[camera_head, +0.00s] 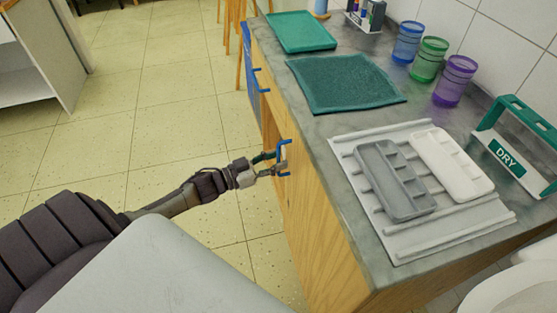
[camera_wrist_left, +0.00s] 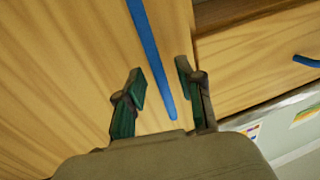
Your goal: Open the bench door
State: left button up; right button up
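The wooden bench door (camera_head: 303,215) is on the side of the bench and carries a blue bar handle (camera_head: 284,150). My left gripper (camera_head: 272,163) is at this handle in the head view. In the left wrist view, the blue handle (camera_wrist_left: 148,50) runs between the two dark green fingers of the left gripper (camera_wrist_left: 163,80), with a visible gap on each side. The gripper is open. The wooden door panel (camera_wrist_left: 70,60) fills the left of that view. A dark gap shows beyond its edge; I cannot tell how far the door stands open. My right gripper is not visible.
Stools stand near the bench's far end. The tiled floor (camera_head: 165,110) left of the bench is clear.

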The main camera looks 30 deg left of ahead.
pick_arm(q)
jog(key=shift+w+d, duration=0.25)
jog(key=shift+w, duration=0.25)
grip_shut()
